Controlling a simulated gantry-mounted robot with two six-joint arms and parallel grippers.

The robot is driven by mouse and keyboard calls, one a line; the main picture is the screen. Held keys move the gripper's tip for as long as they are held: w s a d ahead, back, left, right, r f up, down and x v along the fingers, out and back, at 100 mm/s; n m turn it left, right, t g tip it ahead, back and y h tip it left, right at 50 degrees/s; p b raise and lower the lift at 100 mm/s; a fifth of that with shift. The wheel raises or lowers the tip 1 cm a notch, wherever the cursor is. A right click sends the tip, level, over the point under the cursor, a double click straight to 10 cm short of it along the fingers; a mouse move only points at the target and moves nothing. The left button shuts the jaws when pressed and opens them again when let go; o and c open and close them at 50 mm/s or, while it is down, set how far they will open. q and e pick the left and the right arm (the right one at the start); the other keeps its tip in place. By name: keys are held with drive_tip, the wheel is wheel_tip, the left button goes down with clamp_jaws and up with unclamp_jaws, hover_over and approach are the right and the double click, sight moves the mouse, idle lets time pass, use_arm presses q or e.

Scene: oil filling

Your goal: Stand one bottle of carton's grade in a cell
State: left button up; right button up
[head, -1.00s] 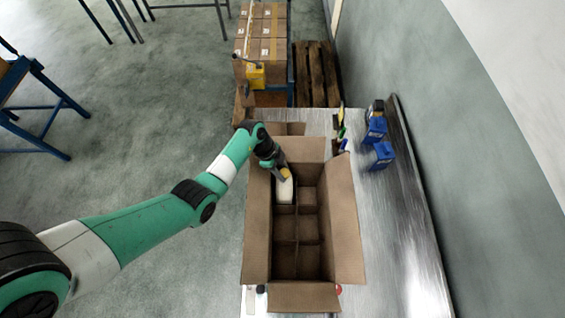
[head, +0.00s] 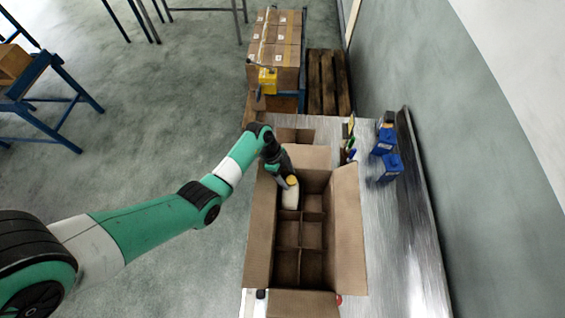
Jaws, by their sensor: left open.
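An open brown carton (head: 347,225) with cell dividers stands on the metal table. A pale bottle with a yellow cap (head: 291,196) stands in a left-column cell toward the far end; its base is hidden. My left gripper (head: 288,181) is open right at the bottle's cap, reaching in over the left flap. Whether its fingers touch the cap is too small to tell. The other cells in view look empty. My right gripper is not in view.
Blue containers (head: 390,167) stand on the table right of the carton. Small dark bottles (head: 349,143) stand by its far right corner. A white bottle (head: 261,296) partly shows at the near left. Stacked boxes (head: 275,45) and a wooden pallet (head: 328,82) lie beyond.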

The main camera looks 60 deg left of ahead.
use_arm(q)
drive_tip(key=p+v, duration=0.1)
drive_tip(key=v, duration=0.8)
drive_tip(key=shift+a+r+p, duration=0.2)
drive_tip(key=shift+r+p, duration=0.1)
drive_tip(key=shift+p, duration=0.05)
